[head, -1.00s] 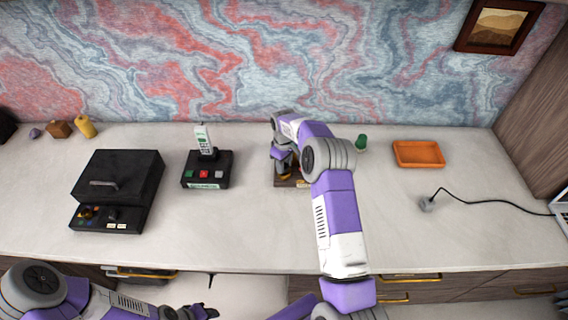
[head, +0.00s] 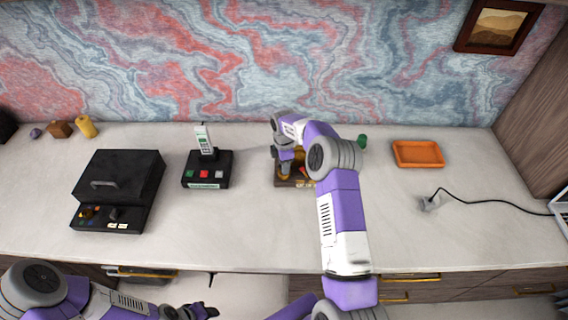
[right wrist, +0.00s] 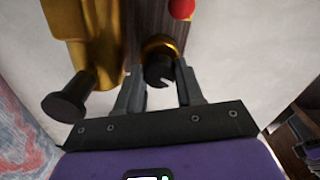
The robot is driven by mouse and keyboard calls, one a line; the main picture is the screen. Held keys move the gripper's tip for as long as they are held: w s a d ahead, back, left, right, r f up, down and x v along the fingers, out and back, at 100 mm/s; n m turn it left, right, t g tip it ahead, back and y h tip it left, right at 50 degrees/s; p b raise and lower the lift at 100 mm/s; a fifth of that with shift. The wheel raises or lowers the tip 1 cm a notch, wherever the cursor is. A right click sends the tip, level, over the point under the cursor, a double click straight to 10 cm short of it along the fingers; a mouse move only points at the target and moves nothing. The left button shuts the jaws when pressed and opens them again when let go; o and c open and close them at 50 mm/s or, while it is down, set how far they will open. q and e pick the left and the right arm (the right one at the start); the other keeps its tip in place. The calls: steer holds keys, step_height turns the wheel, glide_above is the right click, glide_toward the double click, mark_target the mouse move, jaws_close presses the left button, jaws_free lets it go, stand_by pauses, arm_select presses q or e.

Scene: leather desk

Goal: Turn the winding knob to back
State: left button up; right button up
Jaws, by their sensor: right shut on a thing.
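A small device on a dark brown wooden base (head: 292,183) stands on the desk, mostly behind my right arm in the head view. In the right wrist view its gold body (right wrist: 97,45) and brown base (right wrist: 152,20) show close up. A black knob (right wrist: 159,70) with a gold collar (right wrist: 160,45) sits between the two fingers of my right gripper (right wrist: 158,82), which is shut on it. Another black, round-ended part (right wrist: 66,104) sticks out from the gold body beside it. My left gripper (head: 207,311) is low at the front edge, and its jaws are too small to read.
A black telephone stand (head: 207,170) and a black lidded box (head: 118,180) stand to the left. An orange tray (head: 418,153) and a grey plug with a cable (head: 430,204) lie to the right. A green object (head: 362,141) is behind my right arm. The front desk strip is clear.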

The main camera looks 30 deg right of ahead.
steer(key=n, duration=0.5)
steer(key=shift+r, duration=0.1)
steer(key=shift+n, duration=0.3)
stand_by(0.4)
steer(key=o, duration=0.8)
steer(key=shift+c, duration=0.2)
step_height(320, 180, up, 8)
steer(key=shift+f+p, duration=0.2)
steer(key=shift+p, duration=0.3)
